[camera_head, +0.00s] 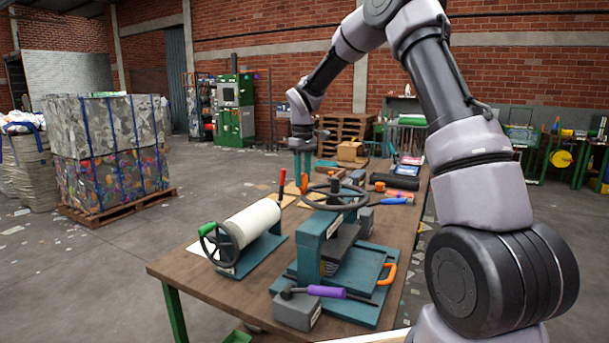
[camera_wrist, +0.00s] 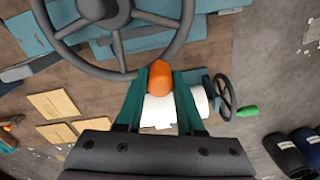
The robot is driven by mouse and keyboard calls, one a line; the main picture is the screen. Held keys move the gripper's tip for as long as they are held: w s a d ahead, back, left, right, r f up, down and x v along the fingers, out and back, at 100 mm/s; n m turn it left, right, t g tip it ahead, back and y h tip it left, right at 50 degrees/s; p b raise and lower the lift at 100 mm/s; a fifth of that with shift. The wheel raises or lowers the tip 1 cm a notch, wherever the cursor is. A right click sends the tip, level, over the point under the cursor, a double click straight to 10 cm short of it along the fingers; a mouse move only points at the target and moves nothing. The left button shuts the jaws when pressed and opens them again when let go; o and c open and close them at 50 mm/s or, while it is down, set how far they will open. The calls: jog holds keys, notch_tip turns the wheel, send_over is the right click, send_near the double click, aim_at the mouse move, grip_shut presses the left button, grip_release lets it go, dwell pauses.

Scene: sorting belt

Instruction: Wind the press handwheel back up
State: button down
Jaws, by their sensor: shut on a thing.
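The press (camera_head: 309,247) is a teal frame on the wooden bench, with a dark spoked handwheel (camera_head: 334,193) lying flat on top. The handwheel's rim and spokes also show at the top left of the wrist view (camera_wrist: 108,12). An orange knob (camera_wrist: 160,79) stands at the edge of the wheel's rim. My gripper (camera_head: 303,169) reaches down at the far left side of the wheel. Its two teal fingers are shut on the orange knob, one on each side. The knob's lower end is partly hidden in the wrist view.
A white roll (camera_head: 252,222) with its own small handwheel (camera_head: 219,246) and green handle stands left of the press. A purple-handled tool (camera_head: 326,291) lies at the front. Several tools and a cardboard box (camera_head: 349,151) occupy the bench behind.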

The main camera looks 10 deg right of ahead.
jog(key=s+n, duration=0.2)
jog(key=shift+s+a+f+n, duration=0.1)
jog(key=shift+s+n, duration=0.15)
jog(key=shift+n, duration=0.05)
jog(key=shift+s+d+n, duration=0.25)
jog(key=shift+s+n, duration=0.9)
jog(key=shift+n, duration=0.25)
jog(key=c, duration=0.5)
grip_release()
notch_tip(320, 180, up, 11)
jog(key=shift+f, duration=0.1)
